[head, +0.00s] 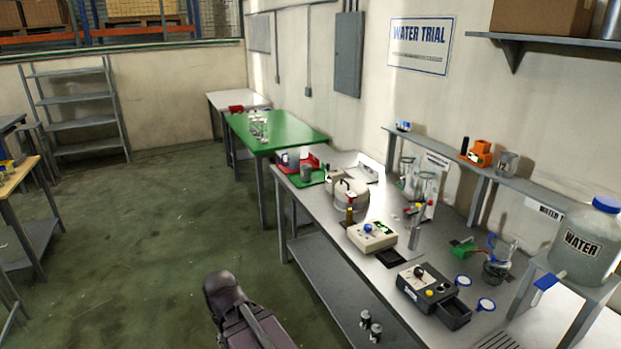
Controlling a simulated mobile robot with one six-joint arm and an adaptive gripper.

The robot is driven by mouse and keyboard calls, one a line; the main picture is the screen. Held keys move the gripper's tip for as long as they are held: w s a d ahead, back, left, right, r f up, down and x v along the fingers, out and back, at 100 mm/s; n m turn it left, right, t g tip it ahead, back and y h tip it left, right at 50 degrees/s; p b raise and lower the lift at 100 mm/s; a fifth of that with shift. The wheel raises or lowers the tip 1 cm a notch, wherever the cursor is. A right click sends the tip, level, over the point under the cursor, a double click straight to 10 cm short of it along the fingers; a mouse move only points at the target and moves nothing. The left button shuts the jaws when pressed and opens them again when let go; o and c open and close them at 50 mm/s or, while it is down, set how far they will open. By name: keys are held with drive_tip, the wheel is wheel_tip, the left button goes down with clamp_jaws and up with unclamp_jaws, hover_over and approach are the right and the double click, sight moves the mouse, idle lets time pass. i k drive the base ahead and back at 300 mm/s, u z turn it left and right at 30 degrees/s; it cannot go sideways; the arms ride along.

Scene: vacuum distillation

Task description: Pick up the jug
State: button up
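No single thing is clearly the jug at this size. A grey see-through vessel marked 12 (507,163) stands upright on the raised back shelf of the right bench and may be it. A clear glass vessel (503,247) with a blue part stands lower on the same bench. A large water container (588,245) with a blue cap and a WATER label stands on a stand at the far right. A dark part of my arm shows at the bottom middle, over the floor and apart from the bench. My gripper's fingers are not seen.
A green table (290,130) stands behind. The green floor (150,230) left of the bench is clear.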

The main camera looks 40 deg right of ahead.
sight(293, 154)
drive_tip(key=z, duration=1)
drive_tip(key=i, duration=1.15)
drive_tip(key=u, duration=0.2)
